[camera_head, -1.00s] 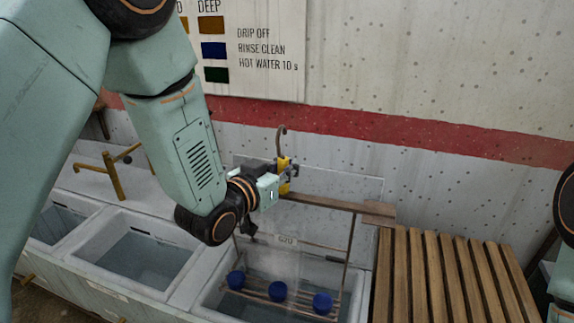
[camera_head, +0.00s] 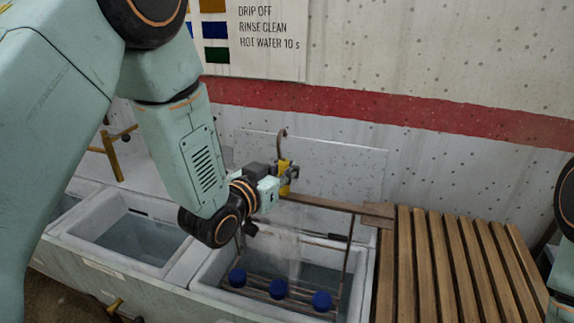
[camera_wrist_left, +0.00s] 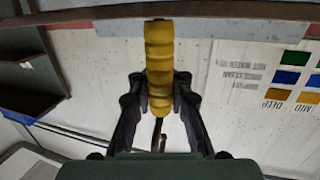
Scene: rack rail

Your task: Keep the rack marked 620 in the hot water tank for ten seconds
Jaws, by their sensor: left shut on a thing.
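My left gripper (camera_head: 284,180) is shut on the yellow grip of the rack. In the left wrist view the dark fingers clasp the yellow grip (camera_wrist_left: 159,75) from both sides. The rack hangs upright below a brown bar, with thin metal rods (camera_head: 348,262) and a curved hook above. Several blue round pieces, such as the middle one (camera_head: 278,289), sit along its bottom. This lower part is inside the opening of the right-hand tank (camera_head: 200,284); how deep it sits in the water is hard to tell. No number is readable now. My right gripper is out of view.
A second water tank (camera_head: 72,237) stands to the left. A slatted wooden rack top (camera_head: 437,262) adjoins the right-hand tank. The wall sign (camera_head: 262,55) reads drip off, rinse clean, hot water 10 s. A brass tap-like fitting (camera_head: 114,160) stands behind the left tank.

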